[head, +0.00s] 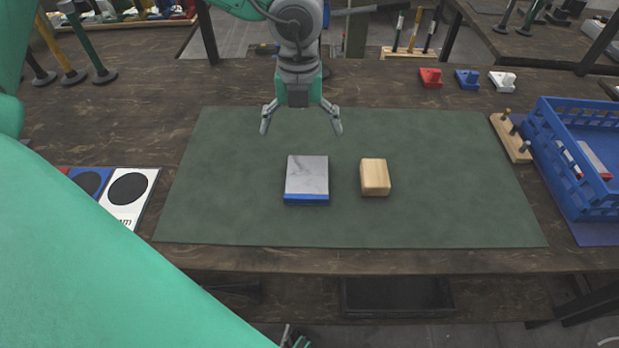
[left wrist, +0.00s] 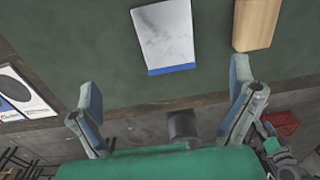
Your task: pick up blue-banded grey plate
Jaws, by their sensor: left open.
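The blue-banded grey plate (head: 307,175) lies flat near the middle of the green mat, its blue band along the near edge. It also shows in the left wrist view (left wrist: 166,32), beyond the fingers. My left gripper (head: 301,120) points down over the mat. In the head view it appears just above the plate's far edge. Its fingers are spread wide, with nothing between them, and it is apart from the plate. The left wrist view shows both open fingers (left wrist: 163,95). At the bottom edge of the head view, a small part of my right gripper (head: 291,338) shows.
A wooden block (head: 374,176) lies close to the plate's right. The green mat (head: 450,200) is otherwise clear. A blue crate (head: 562,188) and a wooden peg rack (head: 511,138) stand at the right. Cards (head: 129,192) lie at the left. Red, blue and white pieces (head: 467,79) stand at the back right.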

